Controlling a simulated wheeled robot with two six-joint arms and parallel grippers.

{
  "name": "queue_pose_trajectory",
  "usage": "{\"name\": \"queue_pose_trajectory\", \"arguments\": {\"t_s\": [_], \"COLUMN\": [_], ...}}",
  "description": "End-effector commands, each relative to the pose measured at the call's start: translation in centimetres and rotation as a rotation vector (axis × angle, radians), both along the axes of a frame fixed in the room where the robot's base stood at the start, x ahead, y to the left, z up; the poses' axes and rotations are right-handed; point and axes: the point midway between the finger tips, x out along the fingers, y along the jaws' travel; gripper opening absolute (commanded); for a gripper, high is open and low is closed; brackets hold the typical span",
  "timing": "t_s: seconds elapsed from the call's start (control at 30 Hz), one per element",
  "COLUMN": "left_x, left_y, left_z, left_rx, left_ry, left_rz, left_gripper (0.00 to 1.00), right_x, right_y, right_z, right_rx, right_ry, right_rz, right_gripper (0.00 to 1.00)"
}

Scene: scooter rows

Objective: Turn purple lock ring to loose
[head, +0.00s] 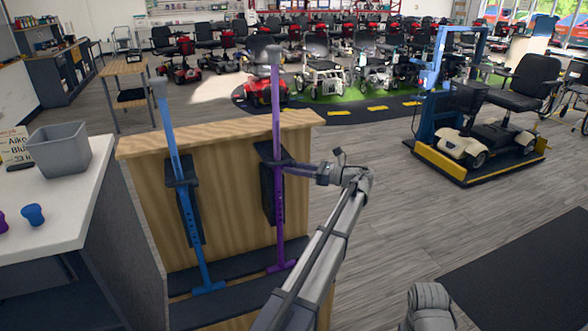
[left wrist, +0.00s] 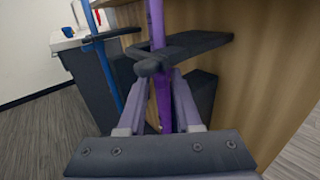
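A purple cane-like pole (head: 277,205) stands upright against a wooden panel, passing a dark bracket (head: 268,188). I cannot clearly make out its lock ring; the dark bracket and my gripper cover that part. My left gripper (head: 291,166) reaches the pole from the right at bracket height. In the left wrist view its two fingers (left wrist: 159,80) stand apart, with the purple pole (left wrist: 157,25) showing in the gap. A dark rounded piece (left wrist: 149,63) sits at the fingertips. I cannot tell whether they touch the pole.
A blue pole (head: 184,200) stands left of the purple one on the wooden stand (head: 228,230). A white counter (head: 60,195) at left holds a grey bin (head: 58,150) and a small blue piece (head: 33,214). A scooter (head: 475,140) stands at right; open floor lies between.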

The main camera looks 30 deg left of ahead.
Motion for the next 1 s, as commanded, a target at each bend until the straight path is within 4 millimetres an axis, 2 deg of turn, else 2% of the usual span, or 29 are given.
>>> {"name": "queue_pose_trajectory", "arguments": {"t_s": [0.03, 0.13, 0.43, 0.8, 1.0], "left_x": [0.0, 0.0, 0.1, 1.2, 1.4], "left_y": [0.0, 0.0, -0.4, -5.9, -7.5], "left_z": [0.0, 0.0, 0.0, 0.0, 0.0], "left_rx": [0.0, 0.0, 0.0, 0.0, 0.0], "left_ry": [0.0, 0.0, 0.0, 0.0, 0.0], "left_rz": [0.0, 0.0, -0.002, -0.002, -0.001], "left_gripper": [0.4, 0.5, 0.5, 0.5, 0.5], "right_x": [0.0, 0.0, 0.0, 0.0, 0.0], "right_y": [0.0, 0.0, 0.0, 0.0, 0.0], "right_z": [0.0, 0.0, 0.0, 0.0, 0.0], "right_rx": [0.0, 0.0, 0.0, 0.0, 0.0], "right_ry": [0.0, 0.0, 0.0, 0.0, 0.0], "right_rz": [0.0, 0.0, 0.0, 0.0, 0.0], "right_gripper": [0.0, 0.0, 0.0, 0.0, 0.0]}}
